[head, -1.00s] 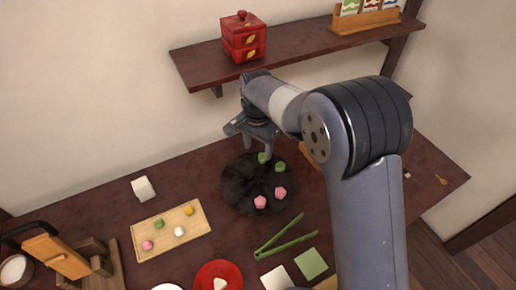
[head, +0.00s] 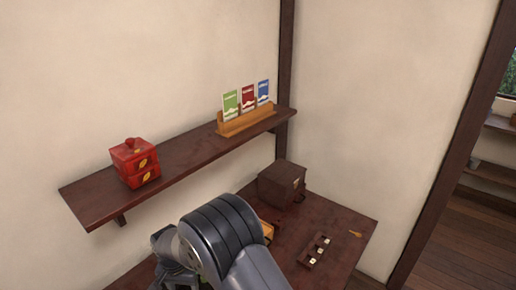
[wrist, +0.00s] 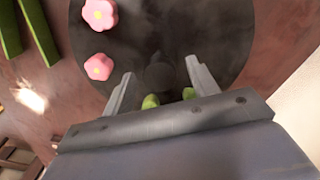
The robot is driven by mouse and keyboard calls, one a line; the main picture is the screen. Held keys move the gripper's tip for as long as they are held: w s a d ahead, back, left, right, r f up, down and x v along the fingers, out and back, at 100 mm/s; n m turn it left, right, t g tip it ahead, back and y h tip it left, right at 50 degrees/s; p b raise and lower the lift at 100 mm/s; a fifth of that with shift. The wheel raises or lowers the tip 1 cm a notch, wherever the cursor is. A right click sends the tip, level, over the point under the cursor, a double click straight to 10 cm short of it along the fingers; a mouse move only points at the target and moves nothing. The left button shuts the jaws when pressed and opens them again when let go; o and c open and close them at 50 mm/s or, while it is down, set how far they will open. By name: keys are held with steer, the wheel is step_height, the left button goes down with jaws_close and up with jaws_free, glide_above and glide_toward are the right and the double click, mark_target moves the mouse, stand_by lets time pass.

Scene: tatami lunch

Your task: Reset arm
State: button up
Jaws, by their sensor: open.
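My gripper (wrist: 157,83) shows in the wrist view with its two fingers apart and nothing between their tips. It hangs over a round black plate (wrist: 215,35). Two pink flower-shaped sweets (wrist: 99,14) lie on the plate, up and left of the fingers. Two green pieces (wrist: 151,101) show close to the gripper body, partly hidden by it. In the head view my arm fills the bottom middle, and the fingertips are out of frame.
A wall shelf (head: 165,170) holds a red stacked box (head: 136,164) and a wooden card rack (head: 247,121). On the table (head: 345,225) are a dark box (head: 282,183) and a small dark tray (head: 317,250). Green tongs (wrist: 38,32) lie beside the plate.

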steer(key=shift+n, duration=0.4)
steer(key=shift+f, duration=0.15)
